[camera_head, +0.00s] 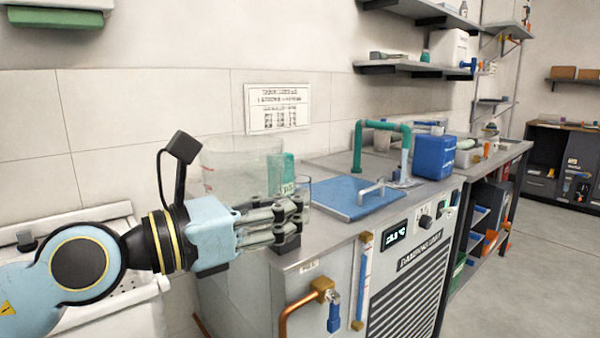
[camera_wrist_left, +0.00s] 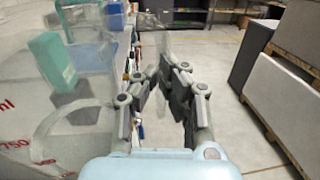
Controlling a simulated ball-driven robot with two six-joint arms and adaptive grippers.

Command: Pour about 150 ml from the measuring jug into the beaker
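A large clear measuring jug (camera_head: 225,165) stands at the left end of the bench, behind my left gripper. In the left wrist view the jug (camera_wrist_left: 25,115) fills the left side, with red markings and a curved clear handle. My left gripper (camera_head: 297,213) is in front of the jug, pointing right; its fingers (camera_wrist_left: 160,85) look partly open, with floor visible between them. A smaller clear vessel, probably the beaker (camera_head: 304,187), stands beyond the fingertips and is partly hidden. I cannot see liquid clearly. My right gripper is not in view.
A teal container (camera_head: 281,172) stands beside the jug. A blue lid (camera_head: 350,197) with a grey handle covers the bath unit (camera_head: 395,245). A green pipe (camera_head: 383,126) and blue canister (camera_head: 434,157) stand farther right. A white sink (camera_head: 75,245) is at left.

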